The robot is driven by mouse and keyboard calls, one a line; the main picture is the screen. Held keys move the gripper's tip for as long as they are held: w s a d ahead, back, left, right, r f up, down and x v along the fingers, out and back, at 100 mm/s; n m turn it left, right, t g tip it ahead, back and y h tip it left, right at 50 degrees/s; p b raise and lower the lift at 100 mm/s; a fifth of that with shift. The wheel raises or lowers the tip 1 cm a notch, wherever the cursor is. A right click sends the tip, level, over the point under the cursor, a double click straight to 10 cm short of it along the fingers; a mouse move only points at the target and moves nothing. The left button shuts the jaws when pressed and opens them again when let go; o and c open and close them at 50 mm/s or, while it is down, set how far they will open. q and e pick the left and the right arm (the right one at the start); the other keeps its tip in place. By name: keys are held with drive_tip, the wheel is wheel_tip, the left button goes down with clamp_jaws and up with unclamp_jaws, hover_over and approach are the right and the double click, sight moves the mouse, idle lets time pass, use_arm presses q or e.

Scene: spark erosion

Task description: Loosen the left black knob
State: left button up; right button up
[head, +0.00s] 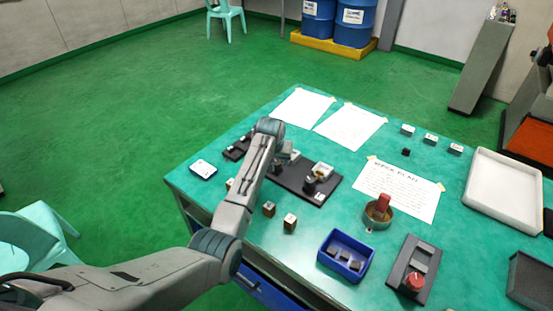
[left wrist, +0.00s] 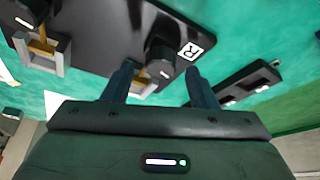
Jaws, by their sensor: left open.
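A black plate (head: 292,181) lies on the green table. In the left wrist view the plate (left wrist: 100,22) carries two black knobs, each beside a grey metal bracket with a brass-coloured part. The left black knob (left wrist: 160,52), nearer the slotted black strip, lies just beyond and between my fingertips. The other knob (left wrist: 24,14) is at the upper left there, and in the head view it is at the plate's right end (head: 310,184). My left gripper (left wrist: 160,78) is open and empty, with no clear contact. In the head view my arm mostly hides the left knob. My right gripper is not in view.
The slotted black strip (left wrist: 240,82) lies close beside the plate. Small blocks (head: 290,221) stand near the table's front edge. A blue bin (head: 346,258), a round bowl with a red item (head: 378,213) and a red-knobbed box (head: 414,272) stand to the right.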

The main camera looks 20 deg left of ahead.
use_arm(q)
drive_tip(key=shift+w+f, duration=0.1)
drive_tip(key=shift+f, duration=0.4)
drive_tip(key=shift+w+f, duration=0.1)
drive_tip(key=shift+c, duration=0.4)
drive_tip(key=c, duration=0.9)
